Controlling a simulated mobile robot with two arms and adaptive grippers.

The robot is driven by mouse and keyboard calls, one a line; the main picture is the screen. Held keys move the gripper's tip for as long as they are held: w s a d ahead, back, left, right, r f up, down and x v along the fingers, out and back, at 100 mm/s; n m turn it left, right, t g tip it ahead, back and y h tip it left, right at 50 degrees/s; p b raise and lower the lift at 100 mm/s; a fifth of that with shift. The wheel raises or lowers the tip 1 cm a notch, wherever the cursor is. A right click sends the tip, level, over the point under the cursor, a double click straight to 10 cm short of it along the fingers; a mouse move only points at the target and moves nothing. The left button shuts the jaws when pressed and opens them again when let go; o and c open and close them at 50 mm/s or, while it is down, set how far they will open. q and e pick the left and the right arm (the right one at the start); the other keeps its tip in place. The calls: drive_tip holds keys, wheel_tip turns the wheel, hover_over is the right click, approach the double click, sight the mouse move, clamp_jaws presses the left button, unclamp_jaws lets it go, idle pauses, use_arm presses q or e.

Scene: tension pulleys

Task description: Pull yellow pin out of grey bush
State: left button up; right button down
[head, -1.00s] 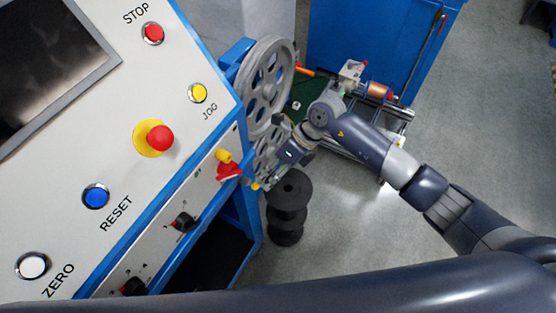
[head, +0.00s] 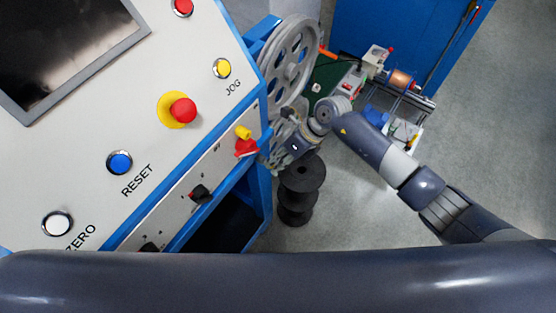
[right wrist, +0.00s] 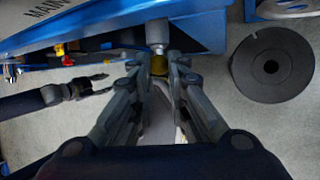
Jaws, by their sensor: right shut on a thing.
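The yellow pin (right wrist: 159,66) shows in the right wrist view between the fingertips of my right gripper (right wrist: 160,72). My right gripper is shut on the pin. In the head view, my right gripper (head: 274,163) is beside the blue machine frame below the wheels, and the pin is hidden there. My left gripper (right wrist: 92,86) shows at the left in the right wrist view, open and empty.
A black spool stack (head: 301,188) stands on the floor close to my right gripper. Grey spoked wheels (head: 290,60) stand above it. The control panel (head: 130,85) with a red-and-yellow switch (head: 245,146) is at left.

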use_arm(q)
drive_tip(key=shift+a+r, duration=0.1)
drive_tip(key=shift+a, duration=0.4)
use_arm(e)
drive_tip(key=shift+d, duration=0.1)
drive_tip(key=shift+s+d, duration=0.1)
use_arm(q)
drive_tip(key=shift+r, duration=0.15)
use_arm(e)
drive_tip(key=shift+s+d, duration=0.2)
drive_tip(key=shift+d, duration=0.05)
use_arm(q)
drive_tip(key=shift+d+r+p, duration=0.1)
drive_tip(key=shift+r+p, duration=0.35)
drive_tip(key=shift+p, duration=0.2)
use_arm(e)
drive_tip(key=shift+s+d, duration=0.65)
drive_tip(key=shift+d, duration=0.25)
drive_tip(key=shift+s+d, duration=0.15)
drive_tip(key=shift+d, duration=0.05)
use_arm(q)
drive_tip(key=shift+r, duration=0.1)
use_arm(e)
drive_tip(key=shift+s+d, duration=0.2)
drive_tip(key=shift+d, duration=0.1)
